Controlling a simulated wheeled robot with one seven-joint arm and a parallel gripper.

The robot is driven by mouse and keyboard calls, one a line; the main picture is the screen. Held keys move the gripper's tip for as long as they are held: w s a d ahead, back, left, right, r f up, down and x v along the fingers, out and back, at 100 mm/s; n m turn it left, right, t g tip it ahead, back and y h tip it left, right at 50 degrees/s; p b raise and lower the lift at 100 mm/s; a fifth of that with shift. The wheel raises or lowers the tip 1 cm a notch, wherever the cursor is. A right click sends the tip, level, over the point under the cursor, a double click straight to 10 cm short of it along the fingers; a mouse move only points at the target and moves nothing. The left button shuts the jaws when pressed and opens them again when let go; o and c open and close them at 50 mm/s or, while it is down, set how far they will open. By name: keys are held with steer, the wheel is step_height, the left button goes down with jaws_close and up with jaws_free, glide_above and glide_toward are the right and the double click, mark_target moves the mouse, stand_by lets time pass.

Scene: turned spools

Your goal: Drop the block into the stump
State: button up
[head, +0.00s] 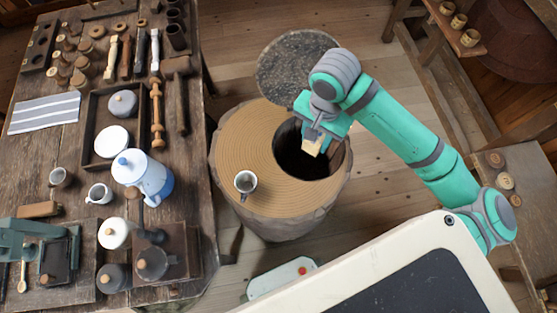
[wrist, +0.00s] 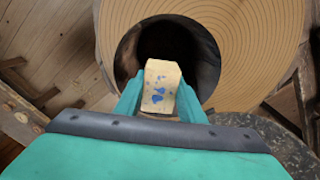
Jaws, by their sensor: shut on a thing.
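The stump (head: 237,141) is a round wooden block with ringed top and rough bark sides, standing on the floor beside the table. A dark round hole opens in its top, towards the right. My gripper (head: 315,144) is shut on a pale wooden block (head: 312,148) and holds it over the hole. In the wrist view the block (wrist: 160,85) has blue marks and sits between the two fingers (wrist: 158,98). The dark hole shows behind it, with the stump's ringed top (wrist: 255,45) around it. How high the block is above the rim is hard to tell.
A small mug (head: 245,182) stands on the stump's top, left of the hole. A round grey slab (head: 290,62) lies behind the stump. The table (head: 195,160) at the left holds a coffee pot (head: 143,176), cups and tools.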

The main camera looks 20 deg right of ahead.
steer(key=shift+w+f, duration=0.1)
steer(key=shift+f, duration=2.75)
steer(key=o, duration=1.2)
steer(key=shift+c, duration=0.2)
step_height(320, 180, up, 11)
steer(key=shift+f, duration=0.1)
steer(key=shift+s, duration=0.25)
